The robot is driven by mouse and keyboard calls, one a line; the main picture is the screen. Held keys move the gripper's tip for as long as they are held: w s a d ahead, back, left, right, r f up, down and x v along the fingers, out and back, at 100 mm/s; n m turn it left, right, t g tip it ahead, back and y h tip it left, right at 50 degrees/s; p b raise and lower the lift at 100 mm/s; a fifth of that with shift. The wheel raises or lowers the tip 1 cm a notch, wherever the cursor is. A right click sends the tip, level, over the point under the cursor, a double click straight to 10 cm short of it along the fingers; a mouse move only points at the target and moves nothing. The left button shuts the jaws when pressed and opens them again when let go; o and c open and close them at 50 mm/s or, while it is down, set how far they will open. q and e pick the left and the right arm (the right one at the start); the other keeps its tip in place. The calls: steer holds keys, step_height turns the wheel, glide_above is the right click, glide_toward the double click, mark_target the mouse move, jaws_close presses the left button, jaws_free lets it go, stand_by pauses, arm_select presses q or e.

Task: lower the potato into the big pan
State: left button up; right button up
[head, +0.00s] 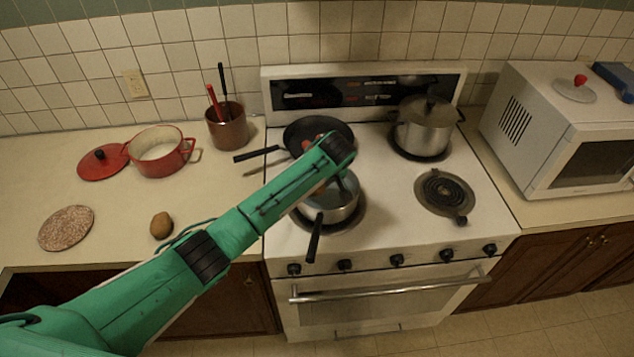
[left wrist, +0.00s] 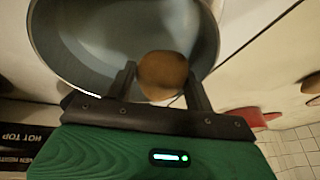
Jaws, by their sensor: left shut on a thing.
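The big pan (head: 335,128) is a black frying pan on the back-left burner, its handle pointing left. My left gripper (left wrist: 161,80) is shut on a round brown potato (left wrist: 162,72). In the left wrist view, the potato is between the two fingers and overlaps the inside of the dark grey pan (left wrist: 75,50), near its rim. I cannot tell whether it touches the pan. In the head view my left arm hides most of the gripper; a reddish-brown patch (head: 308,144) shows beside it. My right gripper is not in view.
A brown potato-like item (head: 161,225), a red pot (head: 158,152) and a utensil crock (head: 227,128) are on the left counter. The front-right burner (head: 444,190) is empty.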

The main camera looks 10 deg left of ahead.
arm_select(q)
steer(key=shift+f+b, duration=0.75)
steer(key=shift+f, duration=1.1)
stand_by(0.6)
stand_by(0.5)
steer(key=o, duration=1.1)
steer(key=shift+o, duration=0.2)
